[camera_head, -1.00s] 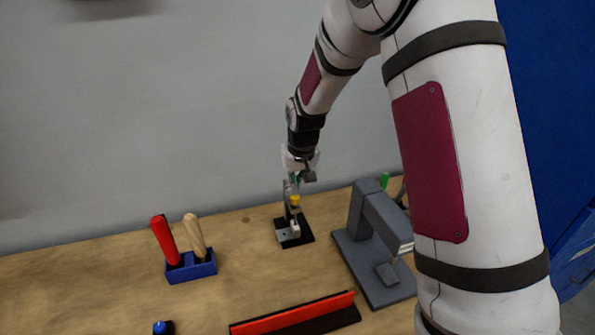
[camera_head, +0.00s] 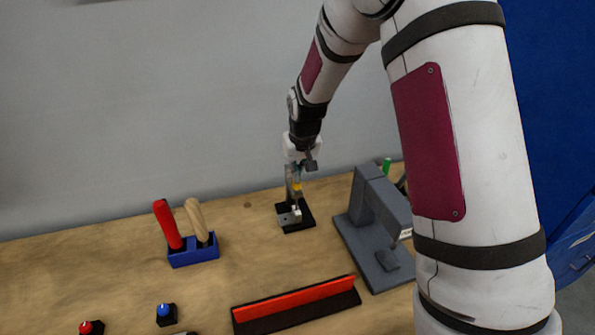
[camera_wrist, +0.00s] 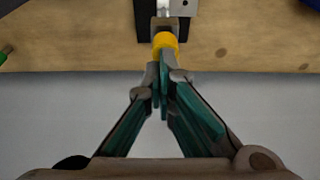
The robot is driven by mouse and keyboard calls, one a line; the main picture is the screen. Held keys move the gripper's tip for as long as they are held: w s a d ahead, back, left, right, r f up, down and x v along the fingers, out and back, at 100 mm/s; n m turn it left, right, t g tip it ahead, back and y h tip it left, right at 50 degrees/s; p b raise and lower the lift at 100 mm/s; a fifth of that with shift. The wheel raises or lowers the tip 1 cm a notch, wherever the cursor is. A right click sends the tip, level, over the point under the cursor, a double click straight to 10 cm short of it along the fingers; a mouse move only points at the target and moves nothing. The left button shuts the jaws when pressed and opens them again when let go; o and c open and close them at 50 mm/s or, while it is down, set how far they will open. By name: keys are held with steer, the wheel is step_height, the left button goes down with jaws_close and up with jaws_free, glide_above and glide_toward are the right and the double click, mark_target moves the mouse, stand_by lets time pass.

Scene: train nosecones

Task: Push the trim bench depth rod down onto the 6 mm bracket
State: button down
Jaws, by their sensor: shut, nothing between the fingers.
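The trim bench depth rod shows its yellow cap (camera_head: 297,187) on the small stand with a black base (camera_head: 304,225) at the back of the bench. A pale metal bracket (camera_head: 287,218) sits low on that base. The wrist view shows the yellow cap (camera_wrist: 165,42) just beyond my fingertips. My gripper (camera_head: 297,174) is shut and empty, pointing down over the cap. In the wrist view the closed fingertips (camera_wrist: 160,75) appear at the cap's edge; I cannot tell if they touch it. The rod's lower end and its gap to the bracket are too small to make out.
A grey machine (camera_head: 375,225) stands close on the right. A blue holder (camera_head: 193,252) with red and wooden handles is on the left. A red-and-black rail (camera_head: 297,303) lies in front, with blue (camera_head: 164,312) and red (camera_head: 88,326) knobs front left.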

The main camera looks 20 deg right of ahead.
steer(key=w+v, duration=0.1)
steer(key=v, duration=1.2)
steer(key=s+r+t, duration=0.1)
steer(key=s+r, duration=0.9)
steer(key=s, duration=0.4)
steer(key=s+t+b, duration=0.1)
steer(key=s, duration=1.4)
steer(key=shift+a, duration=0.25)
